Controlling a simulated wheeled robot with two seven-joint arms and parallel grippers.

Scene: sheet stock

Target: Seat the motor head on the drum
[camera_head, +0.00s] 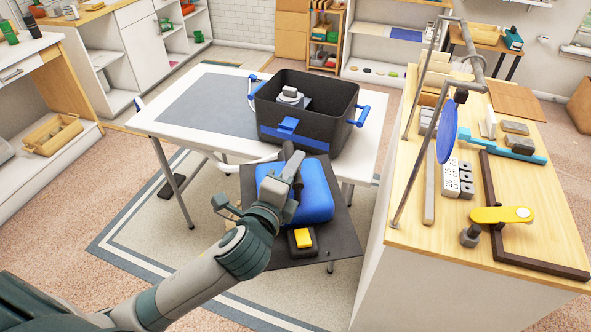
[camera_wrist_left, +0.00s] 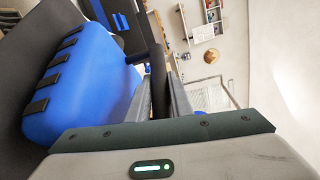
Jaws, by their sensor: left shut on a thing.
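The motor head (camera_head: 318,192) is a blue rounded housing on a dark square plate (camera_head: 338,235), with a yellow switch (camera_head: 303,238) in a dark block. My left gripper (camera_head: 285,183) is shut on its dark top handle (camera_wrist_left: 157,70). The head hangs in front of the table, apart from the drum. In the left wrist view the blue housing (camera_wrist_left: 85,80) has black ribs. The drum (camera_head: 340,128) is an open black tub with blue handles and a blue latch, standing on the white table. A grey-white part (camera_head: 290,97) sits inside it. My right gripper is out of view.
The white folding table (camera_head: 150,122) carries a grey mat (camera_head: 212,103) left of the drum. A wooden-topped bench (camera_head: 480,225) at right holds a pipe frame, blue disc and yellow-handled tool (camera_head: 502,214). A white cabinet stands at left. Patterned carpet lies below.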

